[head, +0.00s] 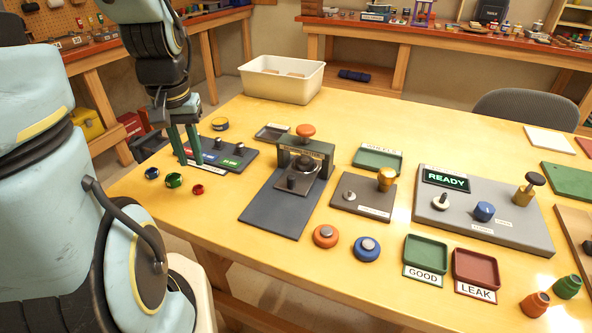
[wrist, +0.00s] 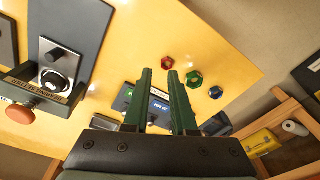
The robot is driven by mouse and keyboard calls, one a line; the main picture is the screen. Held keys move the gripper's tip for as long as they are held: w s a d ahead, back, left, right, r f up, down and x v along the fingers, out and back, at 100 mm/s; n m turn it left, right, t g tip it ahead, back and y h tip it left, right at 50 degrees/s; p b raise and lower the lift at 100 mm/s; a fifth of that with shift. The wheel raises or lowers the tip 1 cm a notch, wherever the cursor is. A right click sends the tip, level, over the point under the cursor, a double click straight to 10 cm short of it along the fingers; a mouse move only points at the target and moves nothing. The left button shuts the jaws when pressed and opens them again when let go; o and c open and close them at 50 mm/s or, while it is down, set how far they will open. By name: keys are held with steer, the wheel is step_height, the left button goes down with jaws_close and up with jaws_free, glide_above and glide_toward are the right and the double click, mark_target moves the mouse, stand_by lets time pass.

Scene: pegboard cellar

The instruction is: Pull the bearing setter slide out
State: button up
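The bearing setter (head: 268,211) is a long dark base with a grey arch and an orange knob (head: 306,130) on top. Its slide (head: 293,186) is a dark plate at the arch opening, with a black knob (head: 291,182) at its front and a round metal seat behind it. The back of the slide is hidden by the arch. In the wrist view the slide (wrist: 63,62) lies at the left, with the orange knob (wrist: 20,114) below it. My gripper (head: 191,161) has green fingers, apart and empty, over the labelled board left of the setter; it also shows in the wrist view (wrist: 159,73).
The labelled board (head: 235,158) with small posts is under my gripper. Blue, green and red nuts (head: 174,180) lie in front of it. A metal-and-brass fixture (head: 364,194) stands right of the setter. Orange and blue round parts (head: 326,236) lie ahead of it.

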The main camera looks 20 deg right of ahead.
mark_target(291, 177)
steer(key=o, duration=0.3)
steer(key=d+r+m+p, duration=0.1)
steer(key=d+m, duration=0.3)
steer(key=d, duration=0.7)
steer(key=shift+s+r+g, duration=0.2)
steer(key=shift+r+g, duration=0.1)
steer(key=shift+g, duration=0.1)
steer(key=shift+o, duration=0.6)
steer(key=s+d+r+m+p, duration=0.1)
steer(key=s+d+m, duration=0.1)
steer(key=d, duration=0.6)
steer(key=shift+s+d+m, duration=0.25)
steer(key=shift+s+m, duration=0.1)
steer(key=shift+m, duration=0.25)
step_height(291, 177, down, 11)
steer(key=shift+d+r, duration=0.15)
jaws_close()
